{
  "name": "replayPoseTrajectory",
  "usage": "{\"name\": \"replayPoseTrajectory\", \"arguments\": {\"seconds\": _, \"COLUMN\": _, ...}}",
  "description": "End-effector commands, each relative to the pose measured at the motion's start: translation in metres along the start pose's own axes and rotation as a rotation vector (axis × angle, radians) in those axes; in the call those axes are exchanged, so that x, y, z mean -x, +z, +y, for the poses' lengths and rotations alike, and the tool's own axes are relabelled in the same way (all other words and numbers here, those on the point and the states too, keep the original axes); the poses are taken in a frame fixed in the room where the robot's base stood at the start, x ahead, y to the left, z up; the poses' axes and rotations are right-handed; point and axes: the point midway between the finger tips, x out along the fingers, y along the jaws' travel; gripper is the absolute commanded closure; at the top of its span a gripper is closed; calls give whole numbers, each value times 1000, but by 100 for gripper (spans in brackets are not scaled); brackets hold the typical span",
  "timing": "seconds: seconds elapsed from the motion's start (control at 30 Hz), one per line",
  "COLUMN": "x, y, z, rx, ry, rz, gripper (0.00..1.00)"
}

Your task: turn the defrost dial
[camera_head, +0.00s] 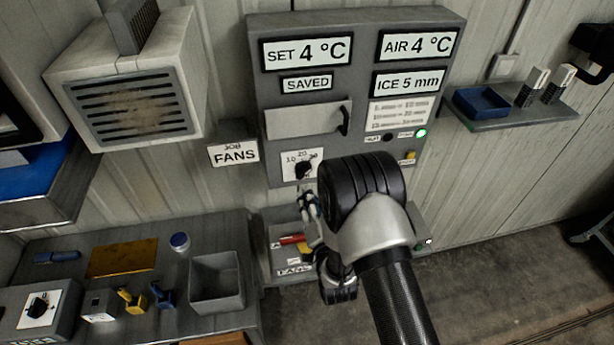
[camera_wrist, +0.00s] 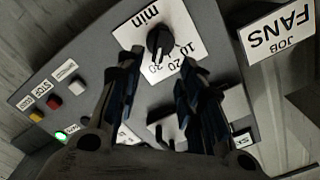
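The defrost dial is a black knob on a white plate marked 10, 20, 30 and "min". In the head view the dial (camera_head: 303,170) sits at the lower left of the grey control panel (camera_head: 362,90). In the wrist view the dial (camera_wrist: 159,41) shows at upper centre, with the picture turned round. My gripper (camera_wrist: 162,62) is open, its dark fingers apart, pointing at the plate with the knob just beyond the tips. No contact is visible. In the head view my gripper (camera_head: 307,200) is just below the dial, partly hidden by my wrist.
A "JOB FANS" sign (camera_head: 233,152) is left of the panel. Below stands a grey ledge with a red-handled switch (camera_head: 291,240). A bench at lower left holds a grey bin (camera_head: 217,297) and small items. A shelf (camera_head: 520,112) is at right. Coloured buttons (camera_wrist: 54,102) line the panel.

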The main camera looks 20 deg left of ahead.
Motion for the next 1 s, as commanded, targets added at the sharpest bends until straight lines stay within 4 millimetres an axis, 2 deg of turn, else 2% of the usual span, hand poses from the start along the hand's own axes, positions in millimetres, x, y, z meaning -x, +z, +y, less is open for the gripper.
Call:
{"name": "replayPoseTrajectory", "arguments": {"seconds": 0.03, "x": -12, "y": -1, "z": -1, "rx": 0, "ry": -2, "rz": 3, "gripper": 65}}
{"name": "replayPoseTrajectory", "arguments": {"seconds": 0.2, "x": -47, "y": -1, "z": 0, "rx": 1, "ry": -2, "rz": 3, "gripper": 65}}
{"name": "replayPoseTrajectory", "arguments": {"seconds": 0.4, "x": -74, "y": 0, "z": 0, "rx": 1, "ry": 0, "rz": 1, "gripper": 65}}
{"name": "replayPoseTrajectory", "arguments": {"seconds": 0.6, "x": -83, "y": 0, "z": 0, "rx": 1, "ry": 1, "rz": 0, "gripper": 65}}
{"name": "replayPoseTrajectory", "arguments": {"seconds": 0.83, "x": -84, "y": 0, "z": 0, "rx": 1, "ry": 1, "rz": 0, "gripper": 65}}
{"name": "replayPoseTrajectory", "arguments": {"seconds": 1.0, "x": -83, "y": 0, "z": 0, "rx": 1, "ry": 1, "rz": 0, "gripper": 76}}
